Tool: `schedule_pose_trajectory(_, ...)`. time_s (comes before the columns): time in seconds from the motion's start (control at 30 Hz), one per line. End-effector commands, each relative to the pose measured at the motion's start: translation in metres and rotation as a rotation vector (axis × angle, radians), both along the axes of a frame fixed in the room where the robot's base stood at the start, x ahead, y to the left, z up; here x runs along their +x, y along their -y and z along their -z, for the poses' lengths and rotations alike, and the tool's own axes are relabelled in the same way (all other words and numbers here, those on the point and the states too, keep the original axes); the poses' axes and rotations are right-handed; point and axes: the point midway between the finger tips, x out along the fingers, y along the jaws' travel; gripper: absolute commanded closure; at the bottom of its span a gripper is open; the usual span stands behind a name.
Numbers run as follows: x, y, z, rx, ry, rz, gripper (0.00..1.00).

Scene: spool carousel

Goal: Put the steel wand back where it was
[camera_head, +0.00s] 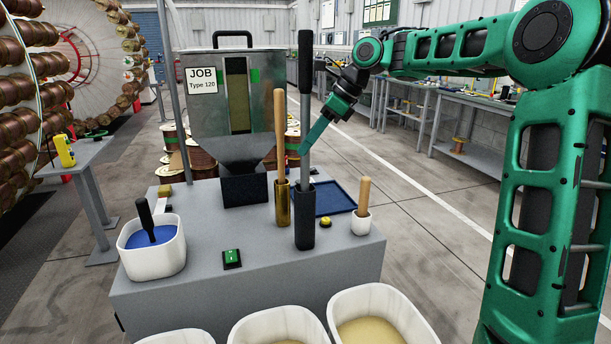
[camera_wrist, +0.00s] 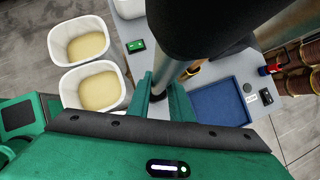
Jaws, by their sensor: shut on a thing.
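The steel wand (camera_head: 305,125) stands upright with its long black handle (camera_head: 305,60) at the top. Its lower end goes into the mouth of the square dark holder (camera_head: 304,222) on the grey bench; how deep it sits is hidden. My gripper (camera_head: 304,150) reaches in from the right and is shut on the steel shaft above the holder. In the wrist view, the shaft (camera_wrist: 172,73) passes between my green fingers (camera_wrist: 160,97), and a large black part fills the top.
A brass holder with a wooden-handled stick (camera_head: 281,140) stands close left of the dark holder. A white cup with a wooden handle (camera_head: 362,222) and a blue tray (camera_head: 337,199) are to the right. The hopper (camera_head: 205,110) rises behind. White tubs (camera_head: 370,300) line the front.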

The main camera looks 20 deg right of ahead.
Motion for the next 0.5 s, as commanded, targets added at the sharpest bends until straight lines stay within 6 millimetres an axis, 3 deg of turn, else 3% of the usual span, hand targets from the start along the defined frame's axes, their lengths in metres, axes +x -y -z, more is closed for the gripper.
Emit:
schedule_pose_trajectory(0.2,-0.001,-0.001,0.036,0.0,0.0,-0.001,1.0)
schedule_pose_trajectory(0.5,0.0,-0.001,0.056,0.0,0.0,-0.001,1.0)
